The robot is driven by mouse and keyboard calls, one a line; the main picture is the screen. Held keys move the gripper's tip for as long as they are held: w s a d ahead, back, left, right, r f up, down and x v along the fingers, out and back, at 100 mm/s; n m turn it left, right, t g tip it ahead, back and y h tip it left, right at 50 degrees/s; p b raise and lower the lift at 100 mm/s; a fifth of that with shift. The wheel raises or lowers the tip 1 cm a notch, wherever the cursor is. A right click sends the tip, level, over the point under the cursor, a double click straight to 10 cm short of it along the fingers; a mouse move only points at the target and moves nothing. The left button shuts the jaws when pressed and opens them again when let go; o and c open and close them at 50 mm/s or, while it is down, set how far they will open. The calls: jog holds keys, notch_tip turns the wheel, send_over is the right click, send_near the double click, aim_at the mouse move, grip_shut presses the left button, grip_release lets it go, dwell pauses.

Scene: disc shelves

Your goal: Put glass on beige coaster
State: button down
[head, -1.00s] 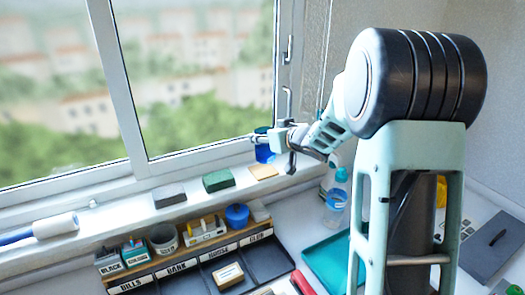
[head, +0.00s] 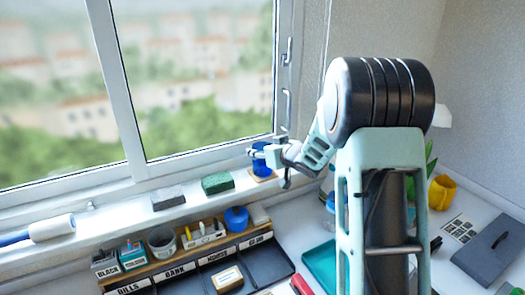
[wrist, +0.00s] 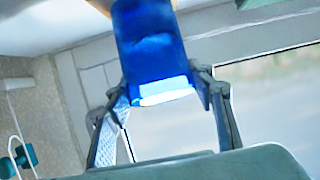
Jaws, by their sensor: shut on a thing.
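The blue glass (head: 259,165) is upright over the beige coaster (head: 267,178) on the window sill. My gripper (head: 261,154) is shut on the glass near its top. In the wrist view the blue glass (wrist: 150,45) sits between my two fingers (wrist: 165,88), and a sliver of the beige coaster (wrist: 100,4) shows at the top edge, beyond the glass. The glass covers most of the coaster. I cannot tell whether the base of the glass touches it.
A green block (head: 217,183) and a dark grey block (head: 168,197) lie on the sill to the left. The window frame (head: 210,155) runs close behind. Below stand a labelled desk organizer (head: 205,265) with a blue pot (head: 237,219) and a teal tray (head: 320,262).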

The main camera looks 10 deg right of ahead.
jog(key=c, duration=0.9)
grip_release()
jog(key=shift+r, duration=0.2)
jog(key=shift+p+v, duration=0.5)
jog(key=shift+v, duration=5.55)
jog(key=shift+f, duration=0.15)
